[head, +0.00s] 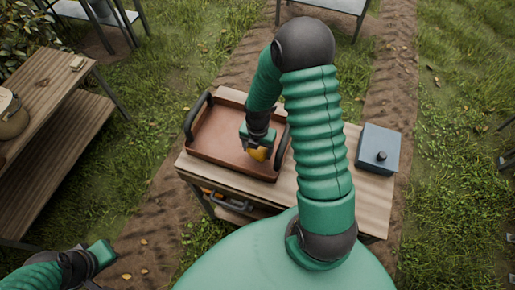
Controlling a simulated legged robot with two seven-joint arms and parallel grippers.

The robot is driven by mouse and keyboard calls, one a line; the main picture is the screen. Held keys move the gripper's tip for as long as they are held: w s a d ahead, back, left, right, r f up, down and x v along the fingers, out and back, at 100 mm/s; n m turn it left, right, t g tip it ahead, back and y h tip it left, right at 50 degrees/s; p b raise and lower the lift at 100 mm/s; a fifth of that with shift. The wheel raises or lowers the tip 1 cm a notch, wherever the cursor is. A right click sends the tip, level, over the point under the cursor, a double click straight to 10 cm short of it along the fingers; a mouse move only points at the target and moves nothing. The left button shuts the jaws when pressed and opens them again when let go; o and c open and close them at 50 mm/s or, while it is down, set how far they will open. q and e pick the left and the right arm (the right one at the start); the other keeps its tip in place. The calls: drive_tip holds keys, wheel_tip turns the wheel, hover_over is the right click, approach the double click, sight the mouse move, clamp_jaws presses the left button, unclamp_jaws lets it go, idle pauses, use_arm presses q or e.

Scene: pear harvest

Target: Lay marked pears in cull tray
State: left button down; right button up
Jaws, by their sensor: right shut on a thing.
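A brown tray (215,143) with dark handles stands on the wooden table in front of me. My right gripper (259,150) reaches down over the tray's right part and is shut on a yellow pear (259,154). I cannot tell whether the pear touches the tray floor. Any mark on the pear is too small to see. The rest of the visible tray floor is bare. My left gripper (103,254) is at the lower left, away from the table, and its jaws do not show clearly.
A blue-grey box (379,146) with a black knob stands on the table's (371,190) right end. A lower shelf (233,212) holds some items. A wooden bench (45,85) with a basket (12,115) stands at the left. Grass and dirt tracks surround the table.

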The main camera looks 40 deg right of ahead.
drive_tip(key=shift+f+b, duration=0.7)
drive_tip(key=shift+f, duration=0.45)
idle(0.4)
drive_tip(key=o, duration=1.6)
